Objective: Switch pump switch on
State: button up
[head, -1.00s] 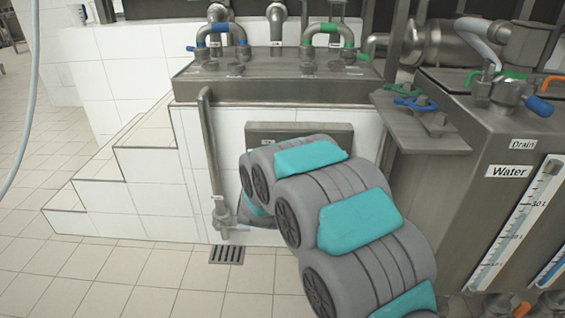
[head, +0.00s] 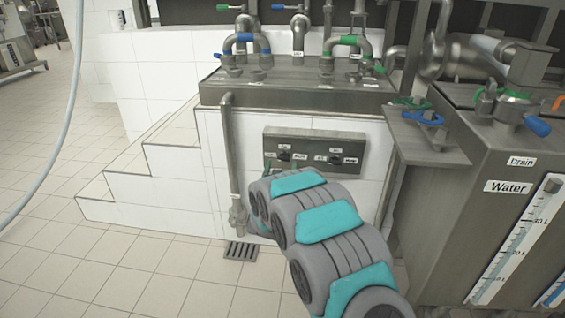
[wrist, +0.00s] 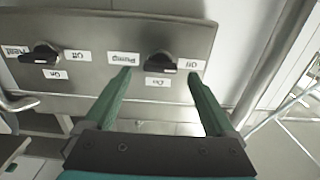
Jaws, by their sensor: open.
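The pump switch is a black rotary knob (wrist: 160,63) on a grey metal panel (wrist: 185,30). The wrist view shows the panel upside down, with the "Pump" label beside this knob. Its handle points toward the "Off" label; the "On" label is at another side. The pump switch also shows in the head view (head: 284,155), as the left knob. My gripper (wrist: 160,74) is open and empty. Its green fingers appear on either side of the pump switch in the wrist view, apart from it. In the head view my arm hides most of the gripper.
A vertical pipe (head: 229,150) runs left of the panel. A water tank (head: 455,210) stands at the right. White tiled steps (head: 150,180) rise at the left.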

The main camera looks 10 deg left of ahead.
aim_at(283, 159)
jog(key=shift+w, duration=1.1)
jog(key=shift+c, duration=0.2)
jog(key=shift+f, duration=0.1)
jog(key=c, duration=1.3)
